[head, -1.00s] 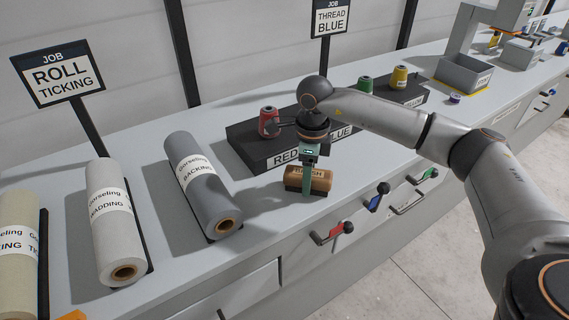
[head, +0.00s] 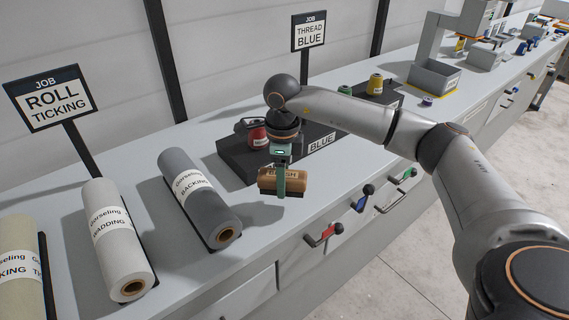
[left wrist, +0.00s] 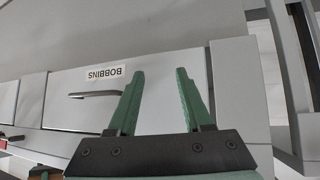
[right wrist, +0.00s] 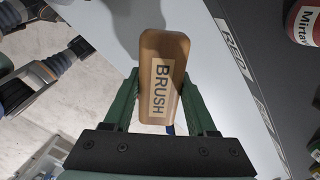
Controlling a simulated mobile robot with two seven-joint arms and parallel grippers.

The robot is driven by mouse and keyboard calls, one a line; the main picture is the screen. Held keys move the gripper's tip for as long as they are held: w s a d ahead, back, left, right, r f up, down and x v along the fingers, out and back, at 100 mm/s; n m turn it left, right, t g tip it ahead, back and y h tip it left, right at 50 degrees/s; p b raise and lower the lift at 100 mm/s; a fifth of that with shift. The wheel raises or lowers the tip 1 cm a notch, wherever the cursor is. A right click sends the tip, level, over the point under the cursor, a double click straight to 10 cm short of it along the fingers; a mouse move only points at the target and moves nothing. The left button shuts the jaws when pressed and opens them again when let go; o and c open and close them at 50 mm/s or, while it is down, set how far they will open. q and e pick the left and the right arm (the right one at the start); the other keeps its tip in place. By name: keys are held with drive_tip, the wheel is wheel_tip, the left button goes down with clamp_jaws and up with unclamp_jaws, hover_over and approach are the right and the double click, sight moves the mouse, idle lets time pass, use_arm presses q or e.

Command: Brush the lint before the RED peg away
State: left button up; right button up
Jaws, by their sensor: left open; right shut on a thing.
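My right gripper (head: 281,186) is shut on the brown brush (head: 268,181), which is labelled BRUSH and has a dark underside. It is at the front edge of the black thread stand (head: 235,158), and in the head view it covers the RED label. The right wrist view shows the brush (right wrist: 163,85) between the green fingers, and the RED label (right wrist: 232,45) beside it. A red thread spool (head: 257,136) stands on the stand behind the gripper, hiding its peg. I cannot make out any lint. My left gripper (left wrist: 160,75) is open and empty before a drawer labelled BOBBINS.
The grey BACKING roll (head: 200,198) and white WADDING roll (head: 117,240) lie left of the brush. Green (head: 344,91) and yellow (head: 375,85) spools stand farther right.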

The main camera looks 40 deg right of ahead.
drive_tip(key=shift+r+p, duration=1)
drive_tip(key=shift+r, duration=0.75)
drive_tip(key=shift+f, duration=0.15)
